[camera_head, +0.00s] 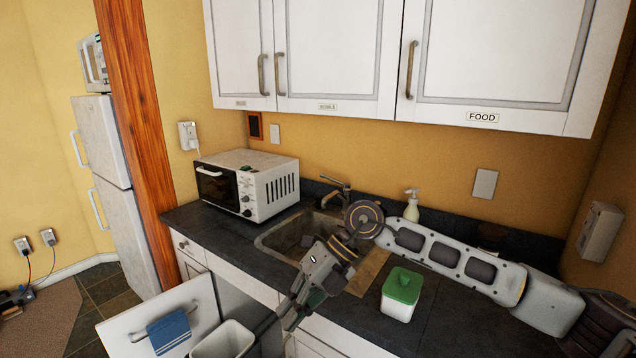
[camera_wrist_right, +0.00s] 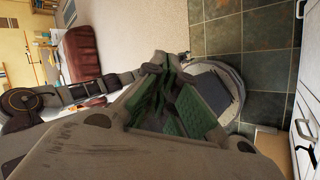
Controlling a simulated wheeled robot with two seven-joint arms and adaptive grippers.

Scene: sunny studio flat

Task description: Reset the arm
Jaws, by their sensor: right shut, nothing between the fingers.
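My right arm comes in from the right over the counter and bends down in front of the sink. My right gripper (camera_head: 270,324) points down and to the left, past the counter's front edge, near the pulled-out drawer. In the wrist view my right gripper (camera_wrist_right: 165,72) has its dark fingers with green pads drawn together, with nothing held between them.
The open drawer (camera_head: 118,331) carries a blue towel (camera_head: 169,331) beside a white bin (camera_head: 225,341). A green-lidded container (camera_head: 402,289) stands near the counter's front edge. Behind are a microwave (camera_head: 272,191), sink (camera_head: 290,237) and soap bottle (camera_head: 411,207). Tiled floor (camera_wrist_right: 262,45) shows below.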

